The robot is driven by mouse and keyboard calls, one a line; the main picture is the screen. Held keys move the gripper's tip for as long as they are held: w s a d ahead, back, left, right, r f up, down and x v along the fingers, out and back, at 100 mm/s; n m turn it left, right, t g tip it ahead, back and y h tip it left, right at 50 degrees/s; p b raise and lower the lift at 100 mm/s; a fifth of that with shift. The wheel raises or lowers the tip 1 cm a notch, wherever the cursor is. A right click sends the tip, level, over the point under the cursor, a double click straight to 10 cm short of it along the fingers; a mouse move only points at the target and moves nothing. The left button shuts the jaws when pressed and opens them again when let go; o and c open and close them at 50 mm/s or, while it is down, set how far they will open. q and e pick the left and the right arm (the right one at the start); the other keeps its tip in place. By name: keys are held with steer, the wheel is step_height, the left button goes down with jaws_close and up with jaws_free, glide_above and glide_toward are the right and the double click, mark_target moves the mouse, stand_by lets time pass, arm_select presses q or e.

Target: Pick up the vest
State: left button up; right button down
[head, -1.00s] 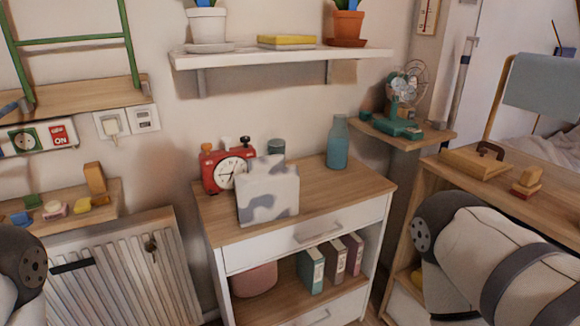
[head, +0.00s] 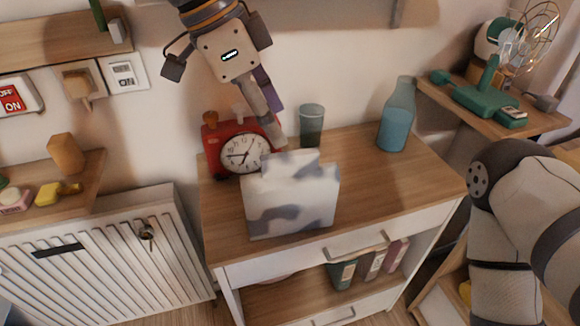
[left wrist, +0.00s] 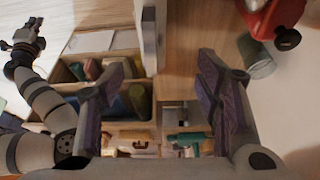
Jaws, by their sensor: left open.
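The vest (head: 292,200) is a pale, grey-patched, boxy shape standing on the wooden top of a white cabinet in the head view. My left gripper (head: 272,122) points down from the top of the head view, its tips close above the vest's upper edge. In the left wrist view, my left gripper (left wrist: 163,66) has its purple-padded fingers wide apart with nothing gripped. A narrow pale upright edge there may be the vest, but I cannot tell. My right gripper (left wrist: 25,38) is small at the left of the wrist view, its opening unclear.
A red alarm clock (head: 238,150) stands close behind the vest. A dark glass (head: 311,125) and a blue bottle (head: 396,115) stand behind and to the right. The cabinet top (head: 390,180) is bare to the vest's right. A wall shelf (head: 395,12) hangs above.

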mark_target(297, 171)
arm_select(q)
steer(key=x, duration=0.4)
steer(key=s+x, duration=0.1)
steer(key=x, duration=0.6)
steer(key=shift+s+d+f, duration=0.1)
steer(key=shift+f, duration=0.2)
steer(key=c, duration=1.3)
